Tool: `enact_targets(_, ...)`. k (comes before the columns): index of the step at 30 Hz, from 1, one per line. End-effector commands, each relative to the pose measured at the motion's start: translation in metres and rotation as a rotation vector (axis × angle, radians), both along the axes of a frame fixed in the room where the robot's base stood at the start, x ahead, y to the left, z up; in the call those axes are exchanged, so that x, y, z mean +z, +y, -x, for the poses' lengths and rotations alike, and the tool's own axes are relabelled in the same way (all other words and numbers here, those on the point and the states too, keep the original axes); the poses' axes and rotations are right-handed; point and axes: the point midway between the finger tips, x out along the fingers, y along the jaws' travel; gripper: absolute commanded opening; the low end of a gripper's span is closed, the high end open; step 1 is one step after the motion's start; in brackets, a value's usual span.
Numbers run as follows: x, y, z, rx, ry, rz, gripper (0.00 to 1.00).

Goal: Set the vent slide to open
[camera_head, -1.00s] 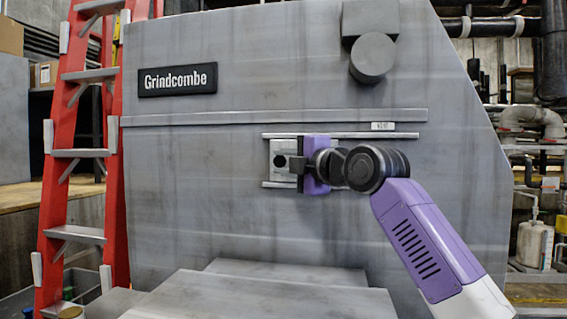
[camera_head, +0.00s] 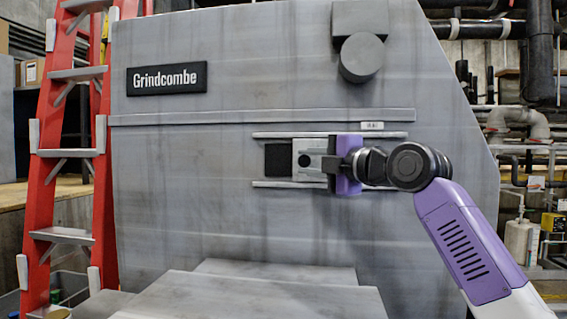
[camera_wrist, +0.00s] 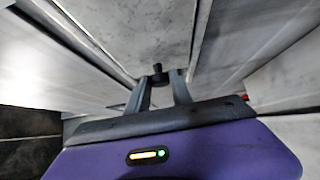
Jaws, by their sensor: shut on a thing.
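The vent slide (camera_head: 307,146) is a pale plate between two horizontal rails on the grey compactor wall (camera_head: 210,220). Left of the plate, a dark square vent opening (camera_head: 278,161) shows uncovered. My gripper (camera_head: 330,166) is at the plate's right part, its purple body just to the right. In the wrist view, my gripper's fingers (camera_wrist: 158,84) are closed around a small dark knob (camera_wrist: 157,68) on the slide. In the head view the fingers and arm hide the plate's right part.
The upper rail (camera_head: 290,135) and lower rail (camera_head: 290,184) extend past the plate on both sides. A small label (camera_head: 372,126) sits above the upper rail. A grey ledge (camera_head: 250,295) juts out below. A red ladder (camera_head: 70,150) stands at left.

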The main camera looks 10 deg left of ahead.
Motion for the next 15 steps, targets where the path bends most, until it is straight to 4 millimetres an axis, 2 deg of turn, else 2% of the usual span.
enact_targets(1,-0.002,-0.015,-0.001,-0.004,0.002,-0.001,0.00)
enact_targets(6,-0.002,-0.049,0.001,-0.003,0.004,-0.001,0.00)
enact_targets(10,-0.002,-0.066,0.001,-0.002,0.004,-0.001,0.00)
enact_targets(15,-0.002,-0.076,0.002,-0.002,0.003,0.001,0.00)
